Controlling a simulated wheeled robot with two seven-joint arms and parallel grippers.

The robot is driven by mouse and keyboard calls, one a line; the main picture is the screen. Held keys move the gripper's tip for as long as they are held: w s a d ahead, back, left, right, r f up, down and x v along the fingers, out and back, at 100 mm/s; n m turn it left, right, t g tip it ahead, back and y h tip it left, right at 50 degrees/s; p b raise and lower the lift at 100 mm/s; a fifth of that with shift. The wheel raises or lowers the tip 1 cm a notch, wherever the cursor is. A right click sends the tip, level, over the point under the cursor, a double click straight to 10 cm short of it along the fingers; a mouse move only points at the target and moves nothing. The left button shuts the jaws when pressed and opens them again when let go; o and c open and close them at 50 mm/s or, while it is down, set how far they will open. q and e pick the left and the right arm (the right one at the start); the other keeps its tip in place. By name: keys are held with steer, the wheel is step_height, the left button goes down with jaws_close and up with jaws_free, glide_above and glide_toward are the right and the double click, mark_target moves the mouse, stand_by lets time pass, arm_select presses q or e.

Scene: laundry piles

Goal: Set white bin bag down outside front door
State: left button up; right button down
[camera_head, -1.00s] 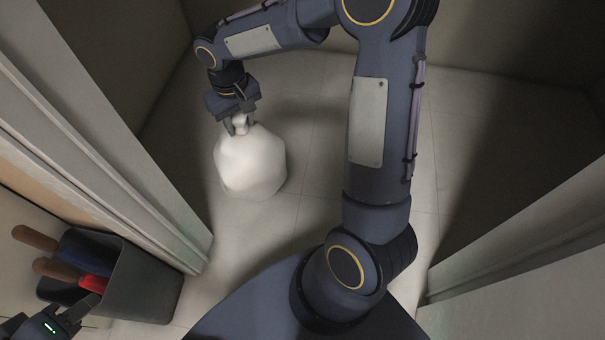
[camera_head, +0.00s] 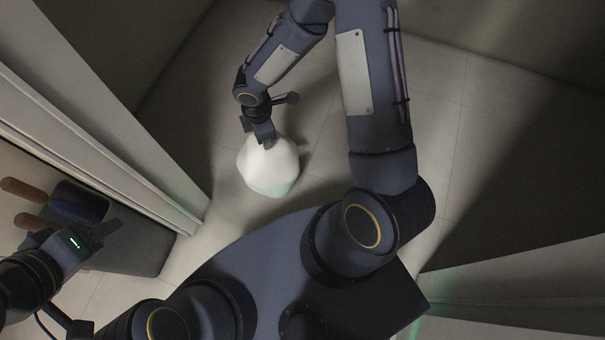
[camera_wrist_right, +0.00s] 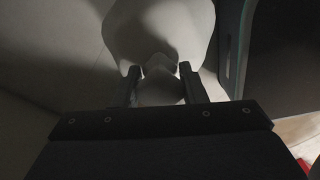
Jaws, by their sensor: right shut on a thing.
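The white bin bag (camera_head: 270,168) is a rounded, knotted sack in the middle of the head view, over the tiled floor beyond the doorway. My right gripper (camera_head: 266,140) is above it, shut on its gathered neck. In the right wrist view the two fingers (camera_wrist_right: 160,74) close on the neck, and the bag (camera_wrist_right: 155,28) spreads out beyond them. I cannot tell whether its underside touches the floor. My left gripper (camera_head: 98,236) is at the lower left, away from the bag, in front of a dark container; its finger opening is unclear.
Pale door frames stand on the left (camera_head: 110,140) and right (camera_head: 530,272). The dark container (camera_head: 148,248) with brown-handled items is inside the left frame. Tiled floor (camera_head: 440,105) is clear right of the bag, with walls beyond.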

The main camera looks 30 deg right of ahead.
mark_target(288, 146)
steer(key=s+a+f+n, duration=0.1)
steer(key=s+n, duration=0.1)
steer(key=s+a+f+n, duration=0.1)
steer(key=f+n, duration=0.1)
steer(key=shift+s+a+f+n, duration=0.15)
steer(key=shift+s+f+n, duration=0.1)
steer(key=shift+s+n, duration=0.15)
steer(key=shift+f, duration=0.15)
steer(key=d+f, duration=0.1)
steer(key=d, duration=0.1)
steer(key=w+d+f+b, duration=0.1)
steer(key=d, duration=0.2)
steer(key=d+f, duration=0.1)
steer(key=d, duration=0.2)
steer(key=shift+w+f, duration=0.25)
steer(key=shift+f, duration=0.15)
steer(key=w+d+f+b, duration=0.1)
steer(key=d+f+b, duration=0.3)
steer(key=f, duration=0.5)
steer(key=shift+d, duration=0.8)
steer(key=shift+w+f, duration=0.1)
